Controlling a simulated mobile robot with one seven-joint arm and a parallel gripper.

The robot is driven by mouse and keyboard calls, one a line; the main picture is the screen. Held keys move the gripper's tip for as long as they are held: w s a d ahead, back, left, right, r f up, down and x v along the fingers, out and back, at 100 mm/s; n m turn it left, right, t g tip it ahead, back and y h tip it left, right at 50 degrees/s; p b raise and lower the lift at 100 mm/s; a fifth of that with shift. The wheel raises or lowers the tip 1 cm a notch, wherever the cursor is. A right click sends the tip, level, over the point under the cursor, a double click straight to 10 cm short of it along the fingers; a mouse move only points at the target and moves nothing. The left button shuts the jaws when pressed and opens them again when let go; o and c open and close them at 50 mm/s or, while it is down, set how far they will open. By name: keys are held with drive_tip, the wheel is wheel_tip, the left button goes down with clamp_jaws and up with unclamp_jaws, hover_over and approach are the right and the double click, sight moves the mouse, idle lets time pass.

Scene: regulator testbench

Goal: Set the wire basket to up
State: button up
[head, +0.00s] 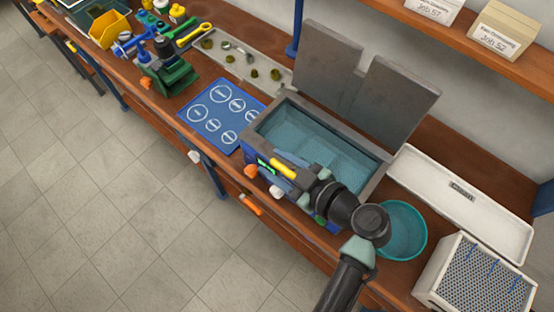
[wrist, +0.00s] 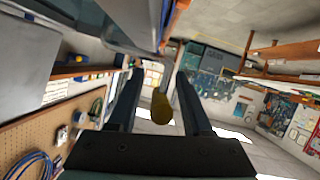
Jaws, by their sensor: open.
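The grey washer tank (head: 376,182) stands on the bench with its lids raised. Its inside is teal, and a faint mesh, apparently the wire basket (head: 335,160), shows low in it; I cannot make out its full outline. A yellow handle (head: 284,168) is at the tank's front side, and it also shows in the wrist view (wrist: 162,106). My gripper (head: 272,165) is at the tank's front with its fingers open on either side of the handle. In the wrist view my gripper (wrist: 158,82) shows a gap on both sides of the handle. My arm hides part of the tank's front.
Two grey lids (head: 360,85) stand up behind the tank. A blue mat (head: 215,117) lies to its left. A teal bucket (head: 405,232), a white tray (head: 470,208) and a perforated white box (head: 470,278) are to the right. The floor in front is clear.

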clamp_jaws()
drive_tip(key=shift+r, duration=0.1)
idle(1.3)
